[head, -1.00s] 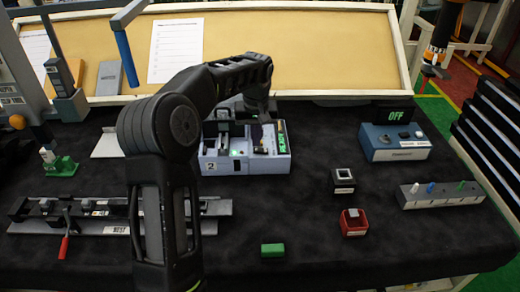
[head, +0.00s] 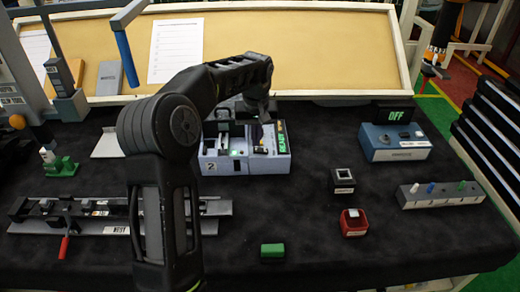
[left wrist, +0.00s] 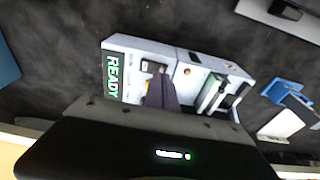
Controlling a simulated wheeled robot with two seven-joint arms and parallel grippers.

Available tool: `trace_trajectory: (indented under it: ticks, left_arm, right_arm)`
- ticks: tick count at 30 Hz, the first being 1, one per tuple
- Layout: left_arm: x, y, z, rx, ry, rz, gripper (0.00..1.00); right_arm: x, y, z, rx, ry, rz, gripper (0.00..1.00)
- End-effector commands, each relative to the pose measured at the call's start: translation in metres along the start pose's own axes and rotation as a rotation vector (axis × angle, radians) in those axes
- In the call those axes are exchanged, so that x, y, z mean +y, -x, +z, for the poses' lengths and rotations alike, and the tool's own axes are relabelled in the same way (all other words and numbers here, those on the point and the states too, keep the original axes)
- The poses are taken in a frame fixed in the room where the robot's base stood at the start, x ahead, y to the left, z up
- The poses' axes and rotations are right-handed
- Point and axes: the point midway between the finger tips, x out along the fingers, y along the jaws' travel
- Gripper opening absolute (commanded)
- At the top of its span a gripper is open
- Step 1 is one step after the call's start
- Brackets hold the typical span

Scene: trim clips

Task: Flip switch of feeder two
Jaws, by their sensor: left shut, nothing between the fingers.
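Feeder two is the pale lilac box (head: 225,166) marked "2" at the back middle of the bench. Its side panel (head: 282,140) shows READY in green, clear in the left wrist view (left wrist: 112,77). A small switch (head: 260,149) sits on its top beside the panel; it also shows in the left wrist view (left wrist: 149,66), partly covered by my fingers. My left gripper (head: 257,131) is shut and empty, its dark fingers (left wrist: 158,78) pointing down close over the switch. I cannot tell whether they touch it. My right gripper is in no view.
A blue box (head: 395,150) with an OFF sign stands right. A grey peg block (head: 442,194), a red button box (head: 353,222), a black box (head: 343,181) and a green block (head: 272,250) stand nearer. A rail fixture (head: 90,230) lies left. Bare mat surrounds these.

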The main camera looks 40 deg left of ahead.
Motion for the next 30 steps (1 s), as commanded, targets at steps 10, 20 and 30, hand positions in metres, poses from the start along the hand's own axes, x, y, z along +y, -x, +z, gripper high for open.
trace_trajectory:
  ticks: [10,20,30]
  left_arm:
    - [0.0,-0.002,0.0,0.0,0.0,0.0,0.0]
    - [0.0,-0.006,0.001,0.0,0.0,0.0,0.0]
    - [0.0,-0.012,0.002,0.0,0.0,0.0,0.0]
  right_arm:
    - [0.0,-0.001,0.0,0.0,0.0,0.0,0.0]
    - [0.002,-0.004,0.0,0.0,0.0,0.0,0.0]
    - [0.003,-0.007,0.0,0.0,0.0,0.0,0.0]
